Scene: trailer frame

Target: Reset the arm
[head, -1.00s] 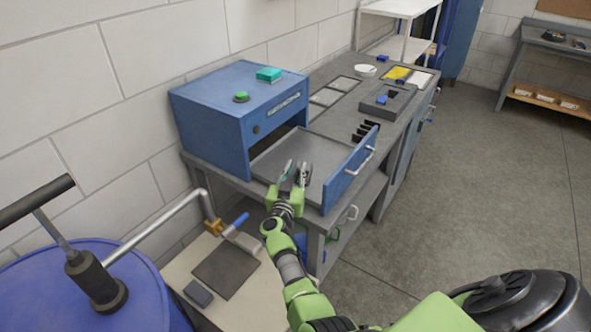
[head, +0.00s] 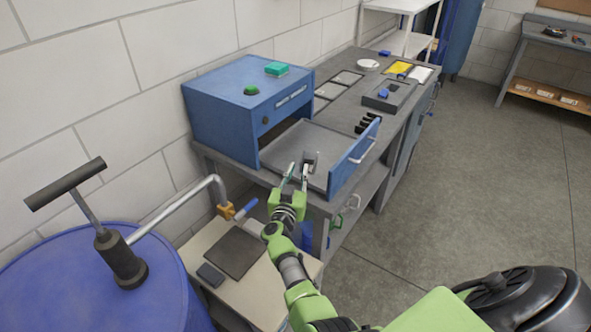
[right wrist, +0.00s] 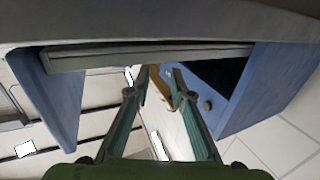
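My right gripper (head: 298,170) is at the near side of the open drawer (head: 290,148) of the blue cabinet (head: 228,118). Its two teal-lined fingers are spread apart. My left gripper is in neither view.
A blue drum (head: 75,290) with a black-handled pump stands at the left. A low beige table (head: 265,305) holds a dark plate (head: 235,252). The workbench (head: 345,105) runs back along the wall. The floor (head: 480,180) at the right is clear.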

